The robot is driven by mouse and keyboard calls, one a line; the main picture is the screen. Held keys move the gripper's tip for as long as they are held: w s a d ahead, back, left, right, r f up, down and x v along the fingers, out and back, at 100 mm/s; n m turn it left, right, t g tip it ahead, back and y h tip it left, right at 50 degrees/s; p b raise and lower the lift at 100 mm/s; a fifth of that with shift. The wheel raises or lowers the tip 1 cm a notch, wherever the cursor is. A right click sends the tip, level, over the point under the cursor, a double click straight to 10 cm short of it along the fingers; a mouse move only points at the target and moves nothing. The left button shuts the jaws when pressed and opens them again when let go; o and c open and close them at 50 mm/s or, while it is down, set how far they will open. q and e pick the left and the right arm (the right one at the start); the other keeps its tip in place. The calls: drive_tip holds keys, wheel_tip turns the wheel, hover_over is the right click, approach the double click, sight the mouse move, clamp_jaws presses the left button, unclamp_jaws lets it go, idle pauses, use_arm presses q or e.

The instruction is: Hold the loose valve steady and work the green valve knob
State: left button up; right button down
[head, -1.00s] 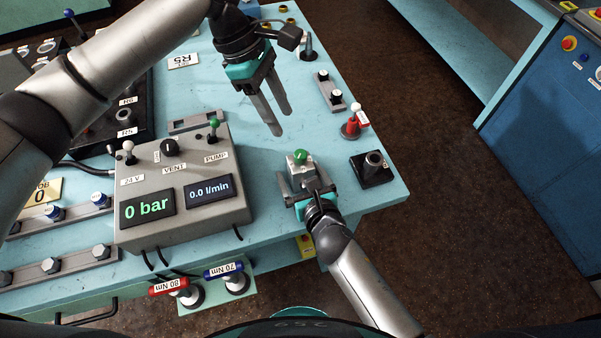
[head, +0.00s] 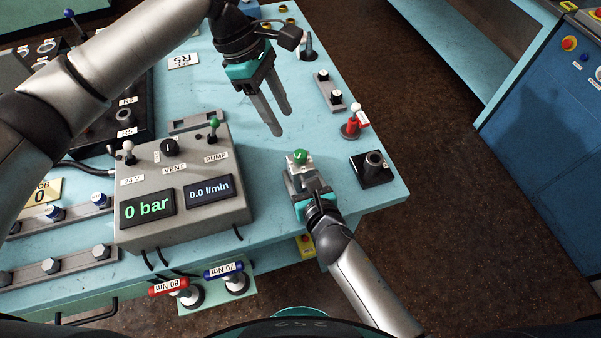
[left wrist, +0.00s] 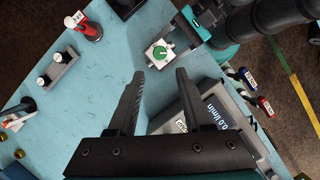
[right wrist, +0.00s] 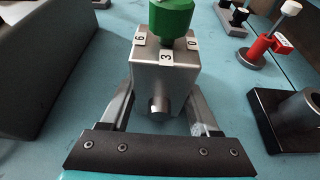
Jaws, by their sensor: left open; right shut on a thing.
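The loose valve is a small grey metal block (right wrist: 166,75) with a round green knob (right wrist: 171,17) on top. In the head view the green knob (head: 300,157) is at the table's right front. My right gripper (head: 303,180) is shut on the valve block, one finger on each side. My left gripper (head: 278,118) is open and empty, above the table, up and left of the valve. In the left wrist view the knob (left wrist: 160,52) lies beyond the open fingers (left wrist: 156,78).
A grey control box (head: 180,190) reading 0 bar and 0.0 l/min stands left of the valve. The table's front edge is close to the valve.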

sight(301, 154)
use_arm(q)
drive_tip(key=shift+o, duration=1.1)
drive_tip(key=shift+s+d+r, duration=0.1)
drive_tip(key=shift+d, duration=0.15)
drive_tip(key=s+d+r+m+t+y, duration=0.1)
drive_tip(key=d+r+m+y, duration=0.1)
drive_tip(key=d+m+y, duration=0.2)
drive_tip(key=f, duration=1.1)
drive_tip(key=shift+s+a+f, duration=0.1)
drive_tip(key=shift+a+f, duration=0.05)
drive_tip(key=shift+a, duration=0.1)
clamp_jaws()
